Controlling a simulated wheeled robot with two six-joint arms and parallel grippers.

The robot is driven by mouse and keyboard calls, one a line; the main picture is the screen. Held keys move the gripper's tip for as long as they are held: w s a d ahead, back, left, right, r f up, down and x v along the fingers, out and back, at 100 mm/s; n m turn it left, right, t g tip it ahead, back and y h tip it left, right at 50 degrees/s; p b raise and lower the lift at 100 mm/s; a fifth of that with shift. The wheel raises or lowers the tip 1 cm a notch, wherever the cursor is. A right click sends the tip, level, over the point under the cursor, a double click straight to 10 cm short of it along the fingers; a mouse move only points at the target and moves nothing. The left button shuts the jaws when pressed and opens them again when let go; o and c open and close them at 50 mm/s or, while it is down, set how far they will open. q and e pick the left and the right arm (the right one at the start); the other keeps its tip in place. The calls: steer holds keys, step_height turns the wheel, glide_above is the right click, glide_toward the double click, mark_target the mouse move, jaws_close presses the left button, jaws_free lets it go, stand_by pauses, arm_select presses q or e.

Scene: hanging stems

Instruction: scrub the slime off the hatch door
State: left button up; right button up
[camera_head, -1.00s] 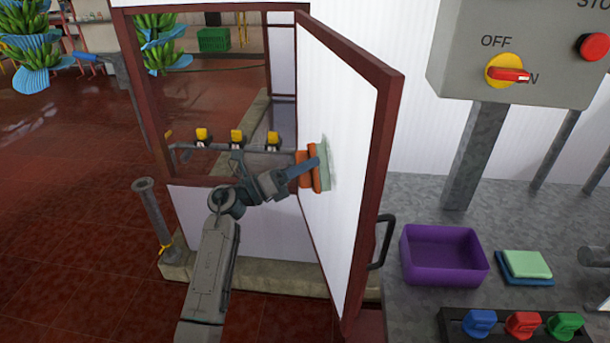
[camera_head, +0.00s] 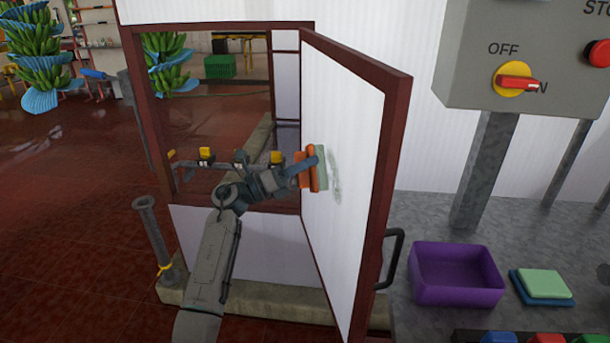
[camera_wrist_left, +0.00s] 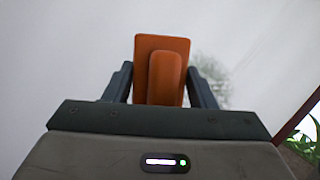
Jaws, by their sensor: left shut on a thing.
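The hatch door (camera_head: 355,120) stands open, a white panel in a dark red frame. A grey-green slime smear (camera_head: 335,180) is on its white face, just right of the scrubber; a grey speckled patch also shows in the left wrist view (camera_wrist_left: 213,92). My left gripper (camera_head: 300,172) is shut on an orange-handled scrubber (camera_head: 312,168) with a pale green pad, which is held against the panel. In the left wrist view the orange scrubber (camera_wrist_left: 161,60) sits between the two fingers. Part of the smear may be hidden behind the pad. My right gripper is not in view.
Right of the door, a grey counter holds a purple bin (camera_head: 455,274) and green and blue pads (camera_head: 542,285). A black handle (camera_head: 394,255) sticks out from the door's edge. A metal post (camera_head: 152,230) stands at left.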

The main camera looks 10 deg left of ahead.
arm_select(q)
steer(key=shift+w+a+b, duration=0.1)
steer(key=shift+w+b, duration=0.2)
steer(key=shift+w, duration=0.35)
steer(key=shift+w+a+f+b, duration=0.1)
steer(key=shift+w+a+b, duration=0.1)
steer(key=shift+w+b, duration=0.65)
steer(key=shift+c, duration=0.5)
steer(key=shift+w+a+b, duration=0.3)
steer(key=shift+w+b, duration=0.3)
steer(key=shift+w, duration=0.25)
steer(key=shift+a, duration=0.1)
steer(key=shift+s+a+b, duration=0.1)
steer(key=shift+s+a, duration=0.1)
steer(key=shift+a, duration=0.7)
steer(key=shift+s+a+b, duration=0.1)
steer(key=shift+s+a, duration=0.05)
steer(key=shift+a, duration=0.7)
steer(key=shift+s+a+b, duration=0.1)
steer(key=shift+s+a, duration=0.1)
steer(key=shift+a, duration=0.7)
steer(key=shift+a, duration=0.1)
